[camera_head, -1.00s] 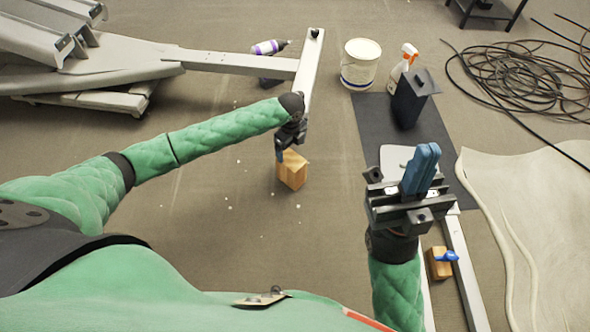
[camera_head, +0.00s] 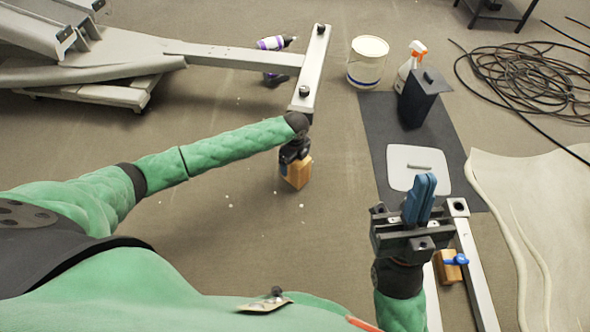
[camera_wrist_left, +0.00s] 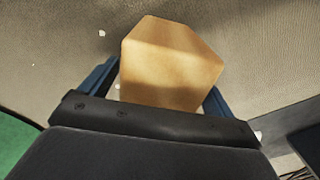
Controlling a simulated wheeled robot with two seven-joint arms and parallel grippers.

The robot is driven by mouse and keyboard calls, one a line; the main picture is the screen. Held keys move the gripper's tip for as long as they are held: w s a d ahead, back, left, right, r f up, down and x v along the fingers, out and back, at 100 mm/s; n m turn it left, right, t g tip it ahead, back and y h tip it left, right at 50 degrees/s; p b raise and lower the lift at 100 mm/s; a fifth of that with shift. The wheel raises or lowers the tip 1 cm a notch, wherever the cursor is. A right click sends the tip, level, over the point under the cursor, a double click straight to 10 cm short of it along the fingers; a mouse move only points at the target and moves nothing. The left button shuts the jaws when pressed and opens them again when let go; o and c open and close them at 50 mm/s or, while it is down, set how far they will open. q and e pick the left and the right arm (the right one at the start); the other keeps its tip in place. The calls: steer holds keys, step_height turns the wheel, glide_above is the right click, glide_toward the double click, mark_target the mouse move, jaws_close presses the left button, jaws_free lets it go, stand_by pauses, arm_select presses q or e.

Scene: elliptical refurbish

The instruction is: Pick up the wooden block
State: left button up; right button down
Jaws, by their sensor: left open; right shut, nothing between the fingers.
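The wooden block (camera_head: 298,176) stands on the carpeted floor near the middle of the head view. My left gripper (camera_head: 294,158) is right above it and hides its top. In the left wrist view the block (camera_wrist_left: 170,62) sits between the two blue fingers of the left gripper (camera_wrist_left: 162,88), which are open, one on each side. I cannot tell whether either finger touches it. My right gripper (camera_head: 420,200) is at the lower right, shut and empty, its blue fingers together. A second wooden block (camera_head: 447,268) with a blue piece is beside a metal rail.
A dark mat (camera_head: 378,132) bears a white lid-like panel (camera_head: 405,172) and a black container (camera_head: 418,98). A white bucket (camera_head: 367,62), a spray bottle (camera_head: 412,58) and a purple-labelled bottle (camera_head: 271,43) stand behind. A metal frame (camera_head: 235,60) reaches in from the left. Cables (camera_head: 515,85) lie far right.

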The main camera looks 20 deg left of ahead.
arm_select(q)
steer(key=shift+f, duration=0.65)
steer(key=c, duration=1.4)
steer(key=shift+r, duration=0.15)
